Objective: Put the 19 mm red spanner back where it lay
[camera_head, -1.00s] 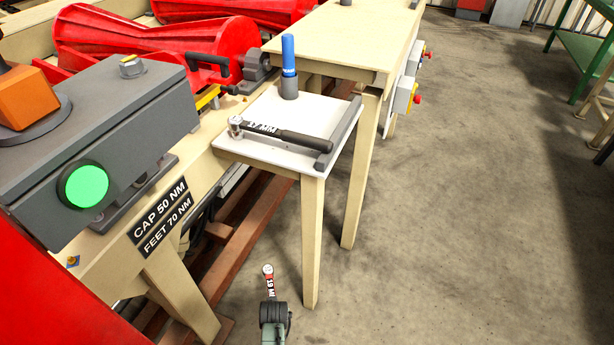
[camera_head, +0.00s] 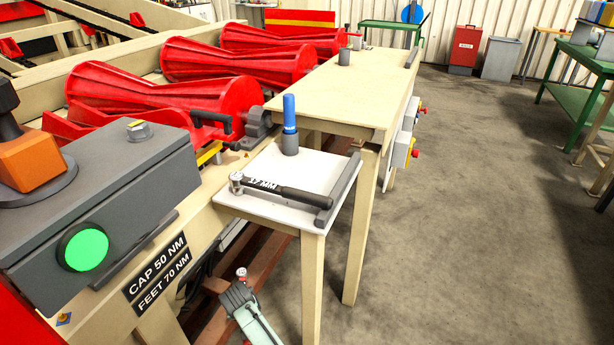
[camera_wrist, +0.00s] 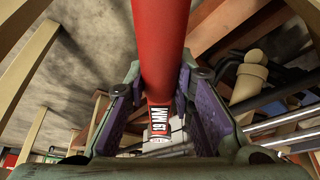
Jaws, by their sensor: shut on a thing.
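The red spanner (camera_wrist: 158,40) with a white "MM" label is clamped between the purple-padded jaws of my gripper (camera_wrist: 163,88) in the wrist view. In the head view my gripper (camera_head: 238,292) is low, in front of the small white-topped stand (camera_head: 260,208) and below its top. Only the spanner's silver end (camera_head: 241,272) shows there; the rest is hidden or too small to tell. A black-handled tool (camera_head: 290,193) marked "17 MM" lies across the stand's top, clear of my gripper.
A blue-handled tool (camera_head: 289,112) stands upright in a grey holder on the stand. A grey raised bar (camera_head: 340,185) edges its right side. A grey box with a green button (camera_head: 82,248) is at left. Red rollers (camera_head: 165,110) lie behind. Open floor (camera_head: 480,220) is at right.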

